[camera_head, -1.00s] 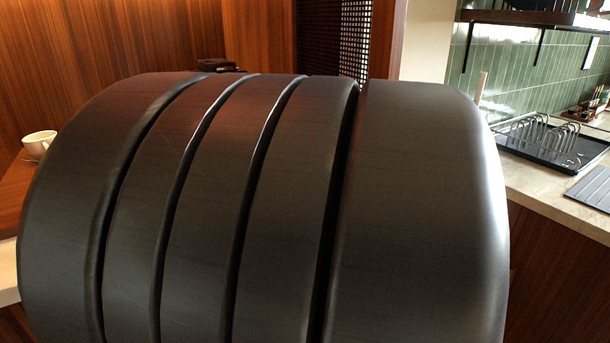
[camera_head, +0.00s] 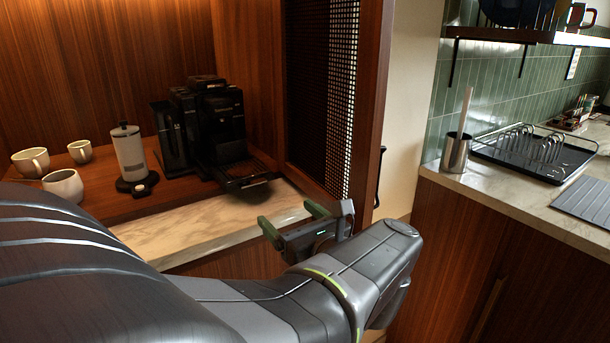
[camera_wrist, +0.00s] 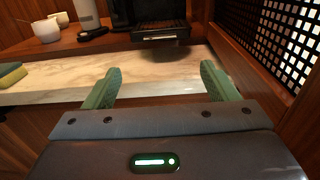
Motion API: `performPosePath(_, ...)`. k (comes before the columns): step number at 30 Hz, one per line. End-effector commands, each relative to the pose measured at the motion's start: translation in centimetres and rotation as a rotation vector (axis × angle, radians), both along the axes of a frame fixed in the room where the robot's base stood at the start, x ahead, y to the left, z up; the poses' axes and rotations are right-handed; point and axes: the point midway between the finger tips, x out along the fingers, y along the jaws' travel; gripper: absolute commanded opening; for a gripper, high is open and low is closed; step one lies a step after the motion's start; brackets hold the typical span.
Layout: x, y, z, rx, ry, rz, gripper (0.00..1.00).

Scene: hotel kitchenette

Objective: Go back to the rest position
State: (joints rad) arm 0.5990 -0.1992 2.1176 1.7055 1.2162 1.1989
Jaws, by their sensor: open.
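My gripper (camera_head: 292,222) is in front of the edge of the marble-topped counter, below and in front of the coffee machine in the head view. Its two green fingers stand apart with nothing between them, as the wrist view also shows (camera_wrist: 158,90). My arm reaches in from the lower left of the head view.
A black coffee machine (camera_head: 215,125), a white canister (camera_head: 129,152) and several white cups (camera_head: 63,184) stand in the wooden niche. A mesh panel (camera_head: 322,90) borders it on the right. A sponge (camera_wrist: 12,74) lies on the marble (camera_wrist: 50,83). A dish rack (camera_head: 530,150) stands on the right counter.

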Motion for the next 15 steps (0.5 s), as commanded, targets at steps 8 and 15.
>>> performPosePath(8,-0.06,-0.03,-0.01,0.0,0.0,0.0,0.8)
performPosePath(15,0.3,0.25,-0.01,0.001,-0.001,0.004,0.8)
